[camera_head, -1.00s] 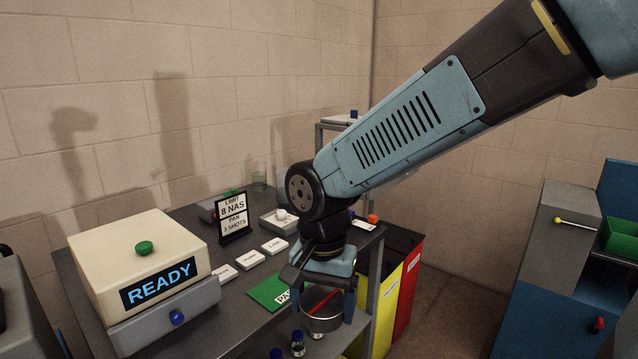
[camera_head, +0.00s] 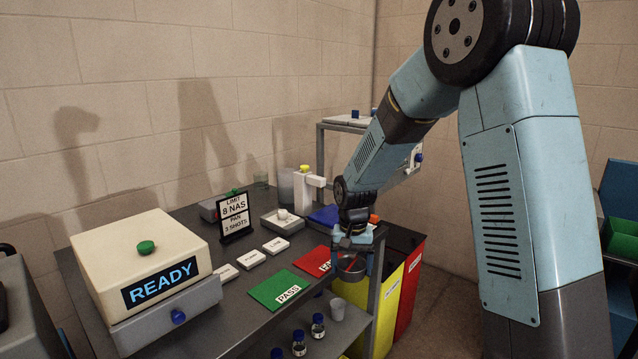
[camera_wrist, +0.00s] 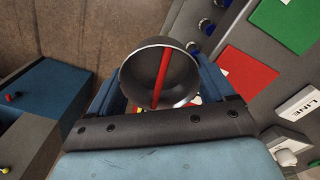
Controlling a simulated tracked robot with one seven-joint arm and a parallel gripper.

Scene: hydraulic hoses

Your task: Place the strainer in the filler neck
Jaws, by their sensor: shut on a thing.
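The strainer (camera_head: 351,263) is a round grey metal cup with a red bar across its mouth. In the wrist view the strainer (camera_wrist: 181,84) sits between the two blue fingers of my gripper (camera_wrist: 160,88), its open mouth facing the camera. In the head view my gripper (camera_head: 352,262) is shut on the strainer, held up by the right end of the grey bench, near the red card. I cannot make out a filler neck in either view.
The bench (camera_head: 225,330) carries a READY box (camera_head: 140,262), a green PASS card (camera_head: 281,289), a red card (camera_head: 316,261) and a sign (camera_head: 234,216). Small bottles (camera_head: 318,326) and a grey cup (camera_head: 338,309) stand below. Yellow (camera_head: 388,315) and red bins (camera_head: 410,295) stand at the right.

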